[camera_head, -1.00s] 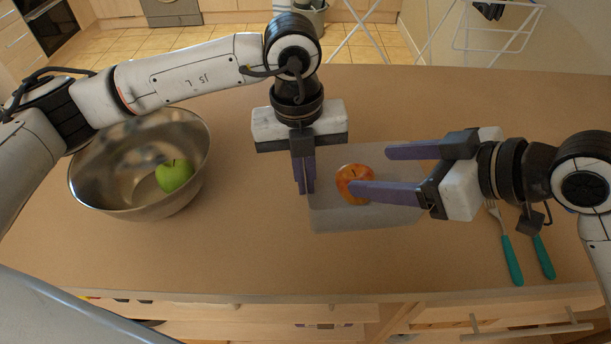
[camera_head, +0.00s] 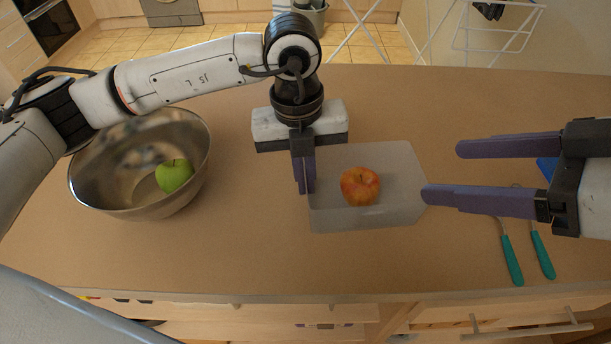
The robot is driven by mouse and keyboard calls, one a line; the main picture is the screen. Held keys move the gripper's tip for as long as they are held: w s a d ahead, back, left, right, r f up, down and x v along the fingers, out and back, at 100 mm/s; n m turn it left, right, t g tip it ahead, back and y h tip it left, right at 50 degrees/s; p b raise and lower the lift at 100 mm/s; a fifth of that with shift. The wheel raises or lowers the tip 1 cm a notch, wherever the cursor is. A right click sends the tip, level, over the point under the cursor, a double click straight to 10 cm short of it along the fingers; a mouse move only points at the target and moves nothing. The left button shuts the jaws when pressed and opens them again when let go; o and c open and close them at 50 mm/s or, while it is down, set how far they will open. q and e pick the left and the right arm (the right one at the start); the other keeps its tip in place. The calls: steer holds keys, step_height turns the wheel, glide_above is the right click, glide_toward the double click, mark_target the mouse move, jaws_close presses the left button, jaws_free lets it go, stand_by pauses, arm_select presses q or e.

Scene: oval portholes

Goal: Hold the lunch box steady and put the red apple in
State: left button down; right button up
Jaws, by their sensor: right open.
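The lunch box (camera_head: 400,165) is a translucent grey tray-like box on the counter, right of centre. The red apple (camera_head: 360,186) sits inside it, left of its middle. My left gripper (camera_head: 306,190) points down at the box's left edge, with its purple fingers close together on the left wall. The finger tips partly hide that wall. My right gripper (camera_head: 442,172) is open and empty to the right of the box, its two fingers spread and pointing left. Its lower fingertip is close to the box's right edge in the picture.
A large steel bowl (camera_head: 120,200) with a green apple (camera_head: 174,175) stands at the left, beneath my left arm. A fork and another utensil with teal handles (camera_head: 511,262) lie at the right. A blue thing (camera_head: 547,168) is mostly hidden behind my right gripper. The front counter is clear.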

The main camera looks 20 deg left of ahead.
arm_select(q)
steer(key=c, duration=1.9)
jaws_free()
steer(key=shift+c, duration=0.2)
step_height(320, 180, up, 12)
steer(key=shift+s+a, duration=0.2)
steer(key=shift+a, duration=0.15)
